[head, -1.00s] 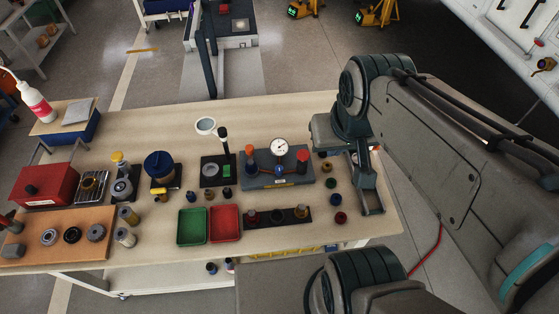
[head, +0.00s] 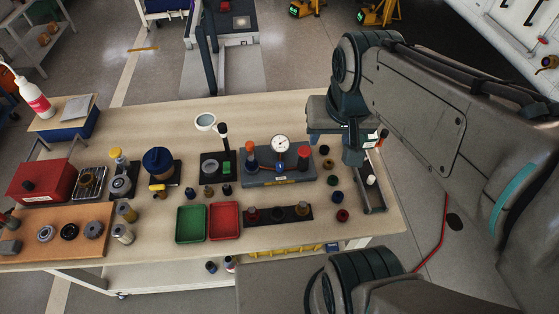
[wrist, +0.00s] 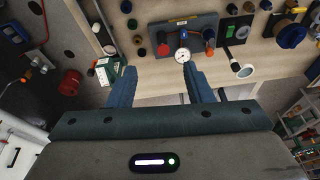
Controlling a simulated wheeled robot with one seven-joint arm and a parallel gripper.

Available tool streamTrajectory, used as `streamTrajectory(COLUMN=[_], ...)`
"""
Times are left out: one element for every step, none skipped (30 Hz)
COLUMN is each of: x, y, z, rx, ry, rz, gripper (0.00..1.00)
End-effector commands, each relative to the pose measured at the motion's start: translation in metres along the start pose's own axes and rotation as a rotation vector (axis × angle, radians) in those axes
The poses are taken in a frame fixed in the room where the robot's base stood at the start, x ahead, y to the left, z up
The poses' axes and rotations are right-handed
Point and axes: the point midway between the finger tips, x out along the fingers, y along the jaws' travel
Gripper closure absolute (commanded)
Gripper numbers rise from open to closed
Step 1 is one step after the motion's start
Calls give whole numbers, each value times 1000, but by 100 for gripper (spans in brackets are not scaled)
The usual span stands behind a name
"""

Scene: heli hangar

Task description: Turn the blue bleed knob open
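The grey pressure block (head: 262,181) stands on the bench with a white dial gauge (head: 280,143) on top. The small blue knob (head: 281,168) is on its front, between an orange-topped post (head: 249,150) and a red-capped post (head: 304,153). In the wrist view the block (wrist: 198,24) is near the top, with the blue knob (wrist: 183,34) beside the gauge (wrist: 181,55). My gripper (wrist: 159,74) is open and empty, its two fingers well apart. In the head view it hangs right of the block, fingertips not clearly seen, and touches no knob.
Several caps (head: 333,181) lie between the block and a narrow grey tray (head: 377,200) at the bench's right end. A dark strip with posts (head: 262,217), a red tray (head: 224,236) and a green tray (head: 181,236) are in front. A magnifier (head: 205,123) stands left of the block.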

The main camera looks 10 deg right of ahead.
Motion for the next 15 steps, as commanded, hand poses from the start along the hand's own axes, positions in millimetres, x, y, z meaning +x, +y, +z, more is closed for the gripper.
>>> streamTrajectory(x=[25, 34, 46, 56, 65, 77, 87, 97, 111, 122, 133, 148, 159, 170, 183], y=[-4, -6, -10, -13, -16, -21, -24, -28, -33, -36, -40, -45, -49, -53, -58], z=[-6, -12, -19, -26, -32, -39, -45, -51, -58, -64, -69, -76, -81, -85, -90], rx=[38, 68, 111, 144, 176, 219, 251, 283, 326, 357, 389, 431, 461, 490, 527], ry=[-23, -37, -57, -70, -84, -102, -115, -129, -147, -159, -172, -188, -199, -210, -223], rz=[-1, -1, 0, 2, 5, 9, 13, 18, 25, 31, 38, 48, 56, 64, 75], gripper=[54, 54, 54, 54, 54, 54, 54, 54, 54, 54, 54, 54, 54, 54, 54])
